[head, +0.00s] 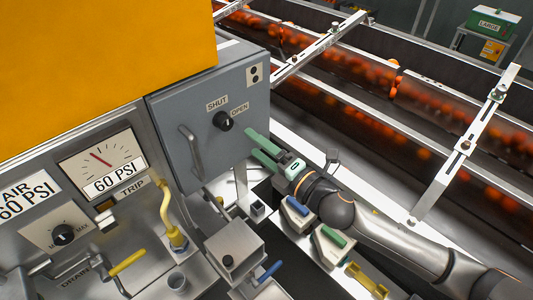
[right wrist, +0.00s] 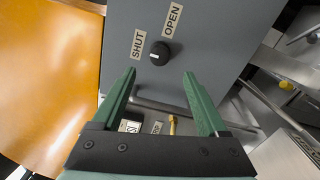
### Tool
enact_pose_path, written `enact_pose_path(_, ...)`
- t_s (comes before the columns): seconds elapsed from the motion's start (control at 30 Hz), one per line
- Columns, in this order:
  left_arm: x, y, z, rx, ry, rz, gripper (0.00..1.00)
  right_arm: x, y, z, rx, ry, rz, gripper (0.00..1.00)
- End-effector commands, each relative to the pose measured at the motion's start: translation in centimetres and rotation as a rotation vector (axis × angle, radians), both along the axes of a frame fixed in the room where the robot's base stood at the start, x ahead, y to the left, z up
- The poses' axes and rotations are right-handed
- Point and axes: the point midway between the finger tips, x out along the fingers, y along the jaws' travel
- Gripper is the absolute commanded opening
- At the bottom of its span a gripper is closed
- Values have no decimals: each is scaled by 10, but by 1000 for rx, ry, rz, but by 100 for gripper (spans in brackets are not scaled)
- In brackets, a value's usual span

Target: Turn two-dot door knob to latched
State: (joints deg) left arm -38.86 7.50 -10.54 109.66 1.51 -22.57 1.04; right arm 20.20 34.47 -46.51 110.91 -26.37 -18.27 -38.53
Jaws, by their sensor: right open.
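The two-dot door (head: 175,125) is a grey panel with a two-dot plate (head: 254,74) at its upper right. Its round black knob (head: 222,121) sits between the SHUT and OPEN labels. The knob also shows in the right wrist view (right wrist: 159,53), with a small white mark on its face; I cannot tell surely which label the mark points at. My right gripper (head: 253,146) has green fingers, spread apart and empty, right of and below the knob. In the right wrist view the knob lies ahead, roughly centred beyond the fingertips (right wrist: 159,74). My left gripper is out of view.
A door handle (head: 191,150) stands left of and below the knob. A pressure gauge (head: 102,163) and yellow pipe (head: 168,205) lie to the lower left. Coloured blocks (head: 328,240) sit below my right arm. Conveyors of oranges (head: 350,75) run behind.

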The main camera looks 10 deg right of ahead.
Motion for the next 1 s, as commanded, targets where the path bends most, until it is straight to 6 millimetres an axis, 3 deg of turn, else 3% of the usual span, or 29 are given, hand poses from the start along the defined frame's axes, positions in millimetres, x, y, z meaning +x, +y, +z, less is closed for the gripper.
enact_pose_path(0.23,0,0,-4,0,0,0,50,-20,-14,0,-1,-1,0,76)
enact_pose_path(0.77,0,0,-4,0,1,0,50,-22,-15,0,2,0,0,76)
enact_pose_path(0.87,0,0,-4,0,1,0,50,-24,-15,-6,35,36,-8,76)
enact_pose_path(1.0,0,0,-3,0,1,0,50,-33,-19,-40,211,216,-65,76)
